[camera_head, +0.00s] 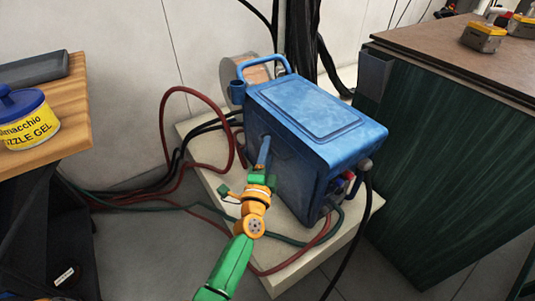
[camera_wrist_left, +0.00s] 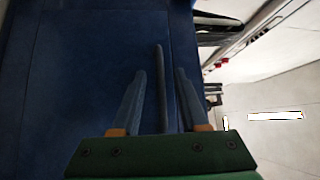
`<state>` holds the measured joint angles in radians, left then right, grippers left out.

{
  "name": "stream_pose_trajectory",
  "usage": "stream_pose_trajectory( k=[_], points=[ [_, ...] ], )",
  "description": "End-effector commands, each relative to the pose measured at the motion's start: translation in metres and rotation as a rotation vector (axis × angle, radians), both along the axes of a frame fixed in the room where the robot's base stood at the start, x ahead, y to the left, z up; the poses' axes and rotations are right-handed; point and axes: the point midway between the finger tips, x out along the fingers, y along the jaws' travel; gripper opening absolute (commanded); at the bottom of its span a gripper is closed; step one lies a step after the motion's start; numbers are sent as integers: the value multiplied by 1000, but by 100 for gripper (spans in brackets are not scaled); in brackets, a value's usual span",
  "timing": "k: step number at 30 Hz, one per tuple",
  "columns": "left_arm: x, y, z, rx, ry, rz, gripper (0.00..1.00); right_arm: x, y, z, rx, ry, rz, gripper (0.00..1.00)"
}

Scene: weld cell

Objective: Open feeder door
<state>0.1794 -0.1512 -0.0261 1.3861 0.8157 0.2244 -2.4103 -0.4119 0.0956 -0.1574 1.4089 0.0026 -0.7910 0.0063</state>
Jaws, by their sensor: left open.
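The blue wire feeder (camera_head: 305,115) stands on a pale block, with its door side (camera_head: 285,165) facing my left arm. In the head view my left gripper (camera_head: 263,160) is right at this side, and its fingertips are hard to separate from the blue metal. In the left wrist view my left gripper (camera_wrist_left: 160,72) is open, one finger on each side of a thin upright blue bar (camera_wrist_left: 160,95), apparently the door handle. Gaps show on both sides of the bar. The door panel (camera_wrist_left: 75,70) fills the left of that view and looks closed. My right gripper is not in view.
Red, green and black hoses (camera_head: 210,165) run over and around the pale block (camera_head: 362,220). A wire spool (camera_head: 232,75) is behind the feeder. A dark green cabinet (camera_head: 440,160) stands at right. A wooden table (camera_head: 75,105) with a gel tub (camera_head: 25,120) is at left.

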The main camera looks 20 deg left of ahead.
Motion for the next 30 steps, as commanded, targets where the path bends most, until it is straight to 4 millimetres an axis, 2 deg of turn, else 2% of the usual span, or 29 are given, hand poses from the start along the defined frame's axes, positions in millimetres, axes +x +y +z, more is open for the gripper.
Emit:
stream_pose_trajectory(
  k=[4,5,9,30],
  points=[
    [0,0,0,0,1,0,44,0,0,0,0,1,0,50],
    [0,0,0,0,1,0,38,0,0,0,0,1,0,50],
    [0,0,0,0,1,0,0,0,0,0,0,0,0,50],
    [-1,0,0,0,1,-1,0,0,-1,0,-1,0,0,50]
  ],
)
